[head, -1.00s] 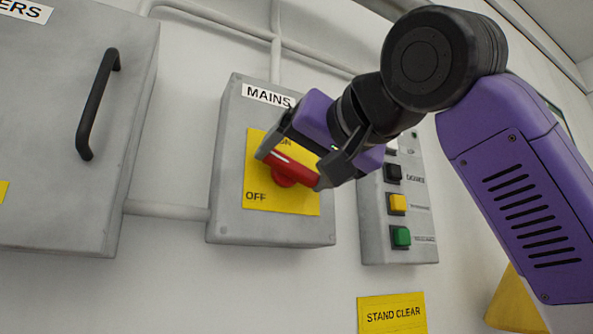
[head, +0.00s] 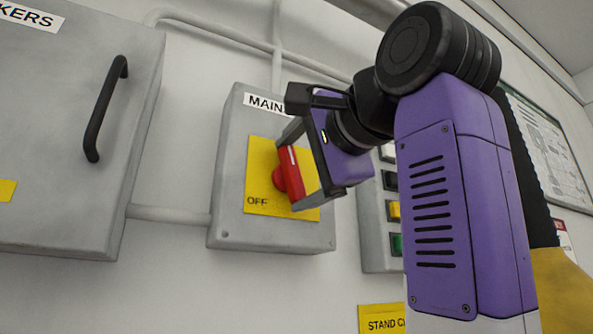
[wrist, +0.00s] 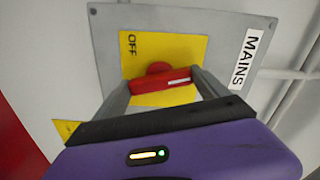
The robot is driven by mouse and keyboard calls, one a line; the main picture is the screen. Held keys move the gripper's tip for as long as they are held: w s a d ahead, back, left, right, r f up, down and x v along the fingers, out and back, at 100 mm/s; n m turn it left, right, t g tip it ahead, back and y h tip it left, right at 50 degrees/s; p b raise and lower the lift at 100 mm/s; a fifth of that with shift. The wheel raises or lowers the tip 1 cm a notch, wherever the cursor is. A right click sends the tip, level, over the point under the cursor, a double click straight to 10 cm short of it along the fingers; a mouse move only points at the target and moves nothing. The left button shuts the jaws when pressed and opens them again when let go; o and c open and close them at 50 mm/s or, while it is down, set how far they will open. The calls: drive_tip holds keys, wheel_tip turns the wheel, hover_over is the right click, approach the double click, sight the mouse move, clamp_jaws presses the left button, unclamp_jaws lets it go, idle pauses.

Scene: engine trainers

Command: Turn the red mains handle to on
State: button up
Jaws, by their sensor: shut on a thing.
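The red mains handle (head: 290,177) sits on a yellow plate (head: 262,212) on the grey MAINS box (head: 228,170). The handle stands close to upright in the head view, with its white mark near the upper end. My gripper (head: 296,170) is shut on the handle, one finger at its upper end and the other at its lower end. In the wrist view the red handle (wrist: 160,82) lies across between the two fingertips. OFF is readable on the plate; the ON mark is hidden behind my gripper in the head view.
A button box (head: 375,225) stands to the right, partly behind my arm. A grey cabinet (head: 60,150) with a black pull handle (head: 103,110) is on the left. A STAND CLEAR sign (head: 382,319) is below. Conduits run along the wall.

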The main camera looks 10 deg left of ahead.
drive_tip(key=shift+f+m, duration=0.1)
drive_tip(key=shift+m, duration=1.4)
drive_tip(key=o, duration=1.3)
drive_tip(key=shift+d, duration=0.1)
drive_tip(key=shift+c, duration=0.2)
drive_tip(key=b+v, duration=0.2)
drive_tip(key=v, duration=0.5)
drive_tip(key=shift+s+d, duration=0.2)
drive_tip(key=shift+s, duration=0.1)
